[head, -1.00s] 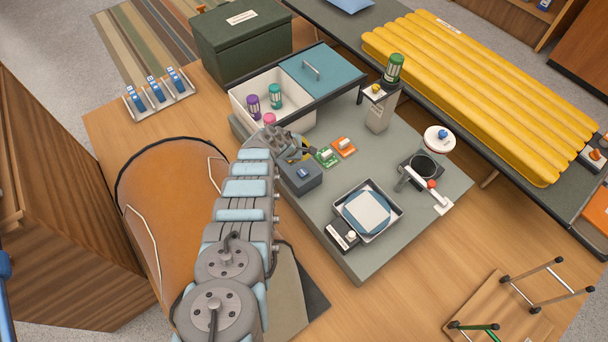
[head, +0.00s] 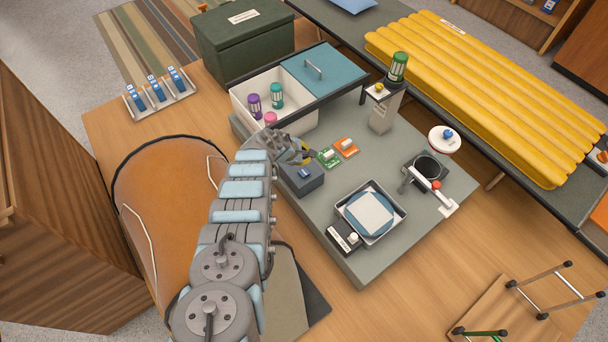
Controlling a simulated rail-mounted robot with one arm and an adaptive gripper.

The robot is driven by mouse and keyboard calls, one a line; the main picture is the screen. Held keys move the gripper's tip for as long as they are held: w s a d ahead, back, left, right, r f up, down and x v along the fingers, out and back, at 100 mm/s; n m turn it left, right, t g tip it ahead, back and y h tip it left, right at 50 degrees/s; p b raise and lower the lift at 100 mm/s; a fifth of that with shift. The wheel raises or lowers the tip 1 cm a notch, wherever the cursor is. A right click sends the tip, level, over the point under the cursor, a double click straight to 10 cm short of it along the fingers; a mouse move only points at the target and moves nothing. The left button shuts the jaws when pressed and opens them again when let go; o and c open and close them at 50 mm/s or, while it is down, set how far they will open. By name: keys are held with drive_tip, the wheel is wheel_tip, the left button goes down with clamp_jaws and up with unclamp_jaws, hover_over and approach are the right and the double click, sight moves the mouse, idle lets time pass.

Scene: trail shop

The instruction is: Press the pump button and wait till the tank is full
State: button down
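I cannot tell for sure which control is the pump button or which vessel is the tank. A grey box with a blue button (head: 305,173) sits on the grey bench, just below my gripper (head: 307,157). A grey stand (head: 382,112) carries a green-capped canister (head: 398,67) and a yellow button (head: 379,87). A black unit with a white knob (head: 352,238) adjoins a tray (head: 343,205) holding a blue round piece under a white square. My gripper hovers over the bench near the blue-button box, seemingly apart from it. Its fingers are small and partly hidden by my wrist.
Green and orange blocks (head: 346,146) lie just right of my gripper. A white bin (head: 237,105) with bottles stands behind. A black cup (head: 431,167) with a red-knobbed lever (head: 436,186) is at right. Free bench lies between the blocks and the cup.

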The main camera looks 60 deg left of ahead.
sight(305, 170)
drive_tip(key=shift+f+b, duration=2.65)
drive_tip(key=shift+f, duration=0.45)
drive_tip(key=shift+f+b, duration=0.45)
drive_tip(key=shift+f+b, duration=0.45)
drive_tip(key=shift+r, duration=0.2)
drive_tip(key=shift+r+p, duration=0.7)
drive_tip(key=shift+p, duration=0.2)
drive_tip(key=shift+r, duration=0.15)
drive_tip(key=shift+r+p, duration=2.35)
drive_tip(key=shift+p, duration=0.1)
